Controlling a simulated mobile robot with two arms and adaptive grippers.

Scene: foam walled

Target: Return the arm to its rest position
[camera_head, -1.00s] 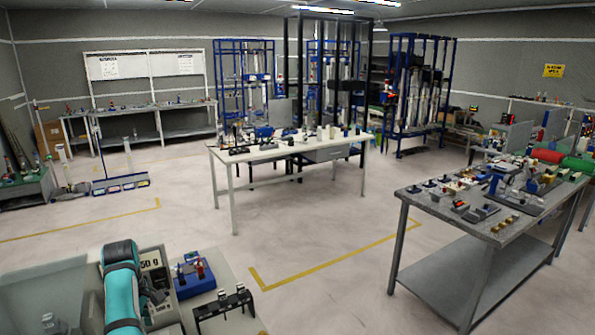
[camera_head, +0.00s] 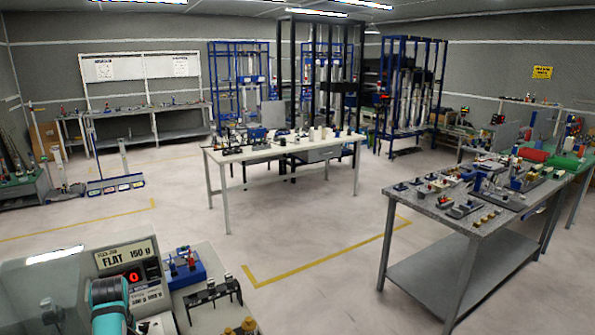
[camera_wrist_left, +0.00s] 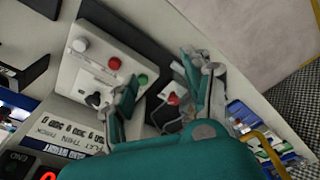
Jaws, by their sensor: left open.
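My left arm, teal and black, shows at the bottom left of the head view (camera_head: 108,305). In the left wrist view my left gripper (camera_wrist_left: 162,75) is open, its two teal fingers apart with nothing held between them. Its fingers are over a pale control panel (camera_wrist_left: 88,68) with white, red and green buttons and a black knob. A small red-topped part (camera_wrist_left: 172,99) shows between the fingers; I cannot tell how far below it is. My right gripper is in neither view.
Beside my left arm stand a display box reading "FLAT 150 g" (camera_head: 126,254), a blue box with red and black posts (camera_head: 185,268) and a black rack (camera_head: 212,295). A white table (camera_head: 285,150) and a grey workbench (camera_head: 470,225) stand farther off, with open floor between.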

